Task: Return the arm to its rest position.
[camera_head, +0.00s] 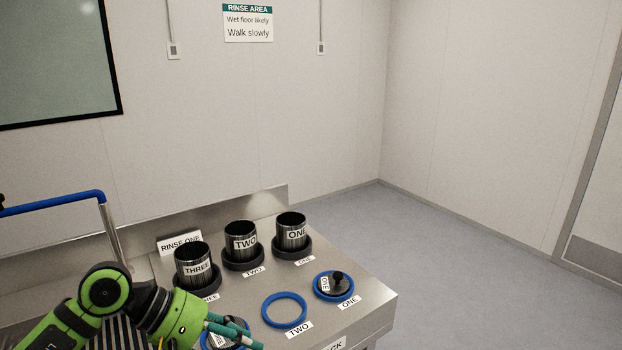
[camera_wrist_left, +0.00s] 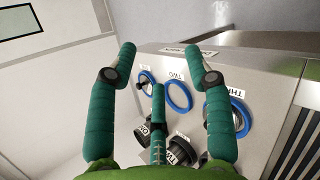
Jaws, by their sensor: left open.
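My left arm comes in from the lower left in the head view. Its green wrist ends in the left gripper (camera_head: 236,334), whose teal fingers are over the near edge of the steel bench (camera_head: 364,294), by the nearest blue ring. In the left wrist view the left gripper (camera_wrist_left: 160,72) has its fingers spread wide with nothing between them. The bench and blue rings show beyond the fingers. The gripper partly hides the nearest ring and the dark lid in it (camera_head: 226,335). My right gripper is not in view.
Steel cylinders labelled THREE (camera_head: 193,267), TWO (camera_head: 240,243) and ONE (camera_head: 291,231) stand upright in dark bases. The TWO ring (camera_head: 265,311) is empty; the ONE ring holds a knobbed lid (camera_head: 336,282). A blue rail (camera_head: 55,202) is at left. Floor (camera_head: 440,260) to the right is clear.

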